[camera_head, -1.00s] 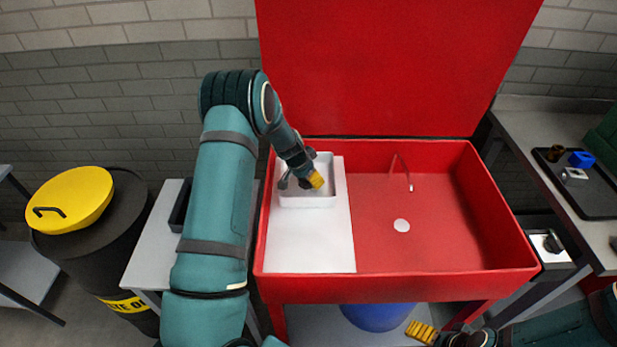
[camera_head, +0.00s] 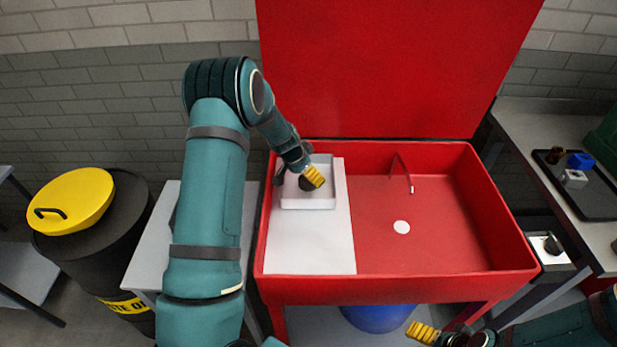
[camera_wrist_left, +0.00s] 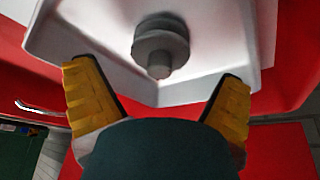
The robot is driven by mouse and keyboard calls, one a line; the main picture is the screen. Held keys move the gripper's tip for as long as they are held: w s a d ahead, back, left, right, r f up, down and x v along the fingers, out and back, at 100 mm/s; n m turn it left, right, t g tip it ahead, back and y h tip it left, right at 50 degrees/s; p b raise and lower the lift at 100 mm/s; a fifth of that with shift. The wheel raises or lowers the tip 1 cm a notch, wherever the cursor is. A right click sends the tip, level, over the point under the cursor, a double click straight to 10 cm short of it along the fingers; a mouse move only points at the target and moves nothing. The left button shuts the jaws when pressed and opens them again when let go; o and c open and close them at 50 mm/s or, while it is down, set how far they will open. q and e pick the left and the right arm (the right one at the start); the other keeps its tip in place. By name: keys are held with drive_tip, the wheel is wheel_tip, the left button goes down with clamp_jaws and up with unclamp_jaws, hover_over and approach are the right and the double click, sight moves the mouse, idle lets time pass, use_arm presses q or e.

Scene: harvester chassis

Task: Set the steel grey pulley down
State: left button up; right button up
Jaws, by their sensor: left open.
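The steel grey pulley (camera_wrist_left: 161,44) sits in a white tray (camera_wrist_left: 105,57), with its stub facing the left wrist camera. In the head view the pulley is a small dark shape (camera_head: 305,183) in the tray (camera_head: 308,204), partly hidden by my left gripper. My left gripper (camera_wrist_left: 157,80) is open, its yellow fingers wide apart on either side of the pulley with a gap to each. In the head view this gripper (camera_head: 297,180) is at the tray. My right gripper (camera_head: 423,332) is low at the front; its opening cannot be told.
The tray stands on a white board (camera_head: 311,245) at the left of a red basin (camera_head: 440,235). A bent red spout (camera_head: 403,168) and a white drain disc (camera_head: 402,227) are in the open right part. A black drum (camera_head: 120,235) stands left; a bench (camera_head: 570,140) stands right.

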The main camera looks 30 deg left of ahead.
use_arm(q)
drive_tip(key=v, duration=0.8)
drive_tip(key=shift+r+p, duration=0.15)
drive_tip(key=shift+p, duration=0.15)
drive_tip(key=shift+s, duration=0.1)
